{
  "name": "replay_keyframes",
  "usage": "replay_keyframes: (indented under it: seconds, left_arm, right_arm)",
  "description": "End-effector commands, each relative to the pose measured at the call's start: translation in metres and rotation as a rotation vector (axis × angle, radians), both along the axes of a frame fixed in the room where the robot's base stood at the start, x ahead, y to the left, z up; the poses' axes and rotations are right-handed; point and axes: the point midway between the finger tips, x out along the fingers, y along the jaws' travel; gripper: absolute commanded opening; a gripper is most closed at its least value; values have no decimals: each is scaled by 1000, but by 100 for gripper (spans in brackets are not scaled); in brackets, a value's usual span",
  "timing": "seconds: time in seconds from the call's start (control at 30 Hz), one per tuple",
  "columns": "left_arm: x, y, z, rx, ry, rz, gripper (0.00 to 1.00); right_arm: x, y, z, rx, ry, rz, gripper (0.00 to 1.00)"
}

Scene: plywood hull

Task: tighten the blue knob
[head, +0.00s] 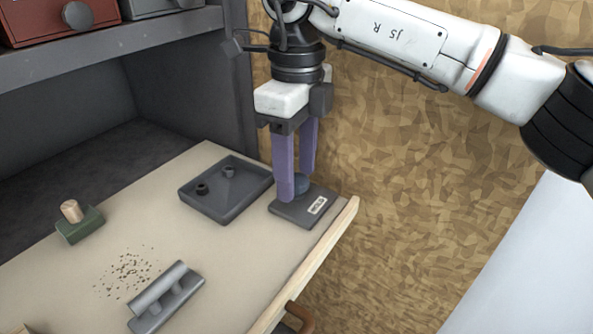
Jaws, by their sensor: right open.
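The blue knob (301,183) sits on a dark grey base plate (291,215) with a small white label, near the right edge of the worktop. My right gripper (296,188) points straight down over it, with its two purple fingers apart. One finger stands in front of the knob and hides part of it; the other is behind. The fingertips are at about knob height. I cannot tell whether they touch the knob. My left gripper is not in view.
A dark tray (222,212) with small parts lies just left of the plate. A green block with a wooden peg (79,223), dark crumbs (129,272) and a grey metal handle piece (166,296) lie further left. A shelf (110,62) overhangs the back left.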

Motion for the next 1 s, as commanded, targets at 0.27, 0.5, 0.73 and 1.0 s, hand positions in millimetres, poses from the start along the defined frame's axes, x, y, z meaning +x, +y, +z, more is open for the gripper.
replay_keyframes:
  seconds: [0.27, 0.5, 0.73, 1.0]
  left_arm:
    - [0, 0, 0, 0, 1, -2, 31]
    - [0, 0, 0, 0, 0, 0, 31]
    - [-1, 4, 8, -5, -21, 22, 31]
    - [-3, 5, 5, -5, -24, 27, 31]
  right_arm:
    - [0, 0, -1, 0, 0, 0, 44]
    - [0, 0, 0, 0, 0, 1, 8]
    - [0, 0, 2, 1, 0, -106, 8]
    - [0, 0, 0, 1, 0, -139, 8]
